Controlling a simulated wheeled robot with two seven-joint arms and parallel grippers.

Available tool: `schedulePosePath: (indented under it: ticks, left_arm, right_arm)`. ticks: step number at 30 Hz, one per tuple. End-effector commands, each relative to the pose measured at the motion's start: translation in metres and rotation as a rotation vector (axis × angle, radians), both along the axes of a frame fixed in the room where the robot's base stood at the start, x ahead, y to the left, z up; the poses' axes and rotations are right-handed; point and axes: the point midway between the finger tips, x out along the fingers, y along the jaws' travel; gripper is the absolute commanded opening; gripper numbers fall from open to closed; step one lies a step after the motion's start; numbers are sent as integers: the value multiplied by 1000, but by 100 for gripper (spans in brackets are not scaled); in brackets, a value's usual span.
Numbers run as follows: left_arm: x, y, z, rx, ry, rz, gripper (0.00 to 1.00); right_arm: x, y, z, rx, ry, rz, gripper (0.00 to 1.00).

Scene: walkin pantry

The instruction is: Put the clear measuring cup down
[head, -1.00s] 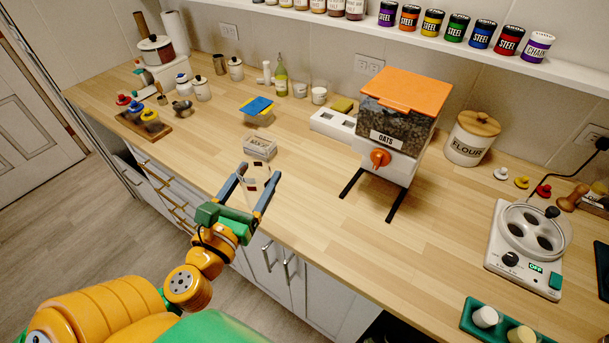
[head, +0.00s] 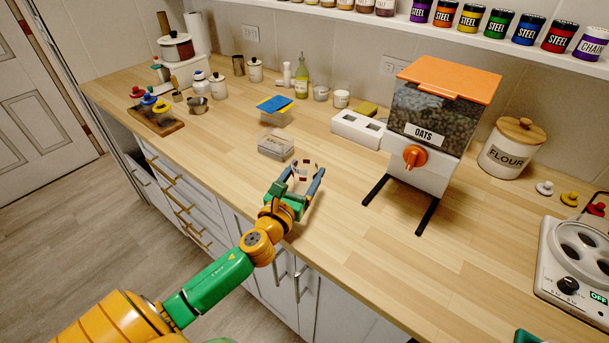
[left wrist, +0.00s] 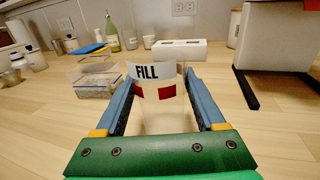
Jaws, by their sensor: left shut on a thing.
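The clear measuring cup (left wrist: 157,105) is between the blue fingers of my left gripper (left wrist: 157,92). In the left wrist view it carries a white band reading "FILL" and dark red marks, and it looks upright. In the head view the cup (head: 303,172) is hard to make out, with small red marks between the fingertips of my left gripper (head: 304,176). The gripper is shut on it, over the front part of the wooden counter (head: 340,230). I cannot tell whether the cup's bottom touches the counter.
The oats dispenser (head: 432,125) stands to the right on dark feet. A white two-slot block (head: 358,129) is at the back. The counter between gripper and dispenser is clear.

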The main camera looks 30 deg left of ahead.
Motion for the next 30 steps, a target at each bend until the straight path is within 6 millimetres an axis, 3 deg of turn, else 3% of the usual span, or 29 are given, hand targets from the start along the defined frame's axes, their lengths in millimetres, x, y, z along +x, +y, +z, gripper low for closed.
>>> schedulePosePath:
  ticks: [6,7,9,10,18,20,30]
  left_arm:
    - [0,0,-3,0,0,0,6]
    - [0,0,-3,0,0,0,77]
    - [0,0,-2,0,0,0,96]
    - [0,0,-2,0,0,0,100]
    - [-1,0,4,0,0,0,100]
    - [-9,-2,0,1,1,-1,100]
    - [-89,-16,-3,-2,3,1,100]
  right_arm:
    - [0,-1,-3,-2,1,0,50]
    - [0,-1,-2,-2,1,0,50]
    - [0,-1,-2,-2,1,0,50]
    - [0,-1,-2,-2,1,-1,50]
    - [0,-1,3,-2,1,0,50]
    - [0,-1,-1,-2,1,0,50]
    - [0,-1,-16,-1,1,0,50]
